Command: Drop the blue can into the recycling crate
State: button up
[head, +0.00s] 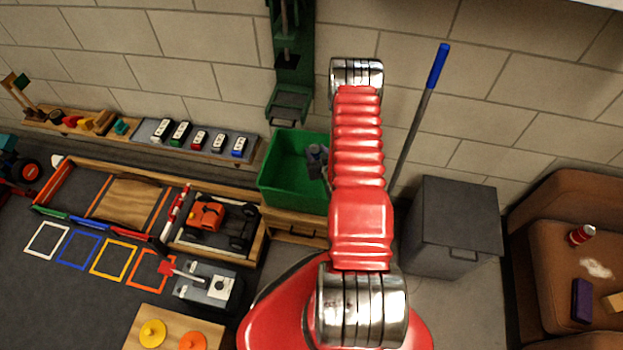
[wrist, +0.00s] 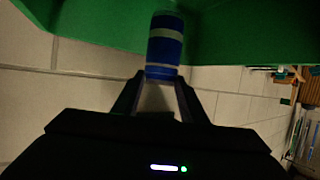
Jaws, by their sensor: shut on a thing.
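In the wrist view, my gripper (wrist: 158,92) is shut on the blue can (wrist: 164,48), which has pale bands and sits between the fingertips. Green surfaces of the crate show behind and to both sides of the can. In the head view, the green recycling crate (head: 284,172) stands against the wall on a wooden stand. My red arm reaches toward it, and my gripper (head: 318,160) shows partly at the crate's right side. The can is hidden in the head view. I cannot tell whether the can is above the rim or inside the crate.
A blue-handled pole (head: 437,68) leans on the wall right of my arm. A grey bin (head: 455,230) stands to the right, beside a brown armchair (head: 560,270).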

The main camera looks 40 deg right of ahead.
jog(key=o, duration=1.4)
jog(key=shift+c, duration=0.2)
jog(key=shift+s, duration=0.1)
jog(key=v, duration=1.3)
jog(key=shift+s+a, duration=0.2)
jog(key=shift+r, duration=0.15)
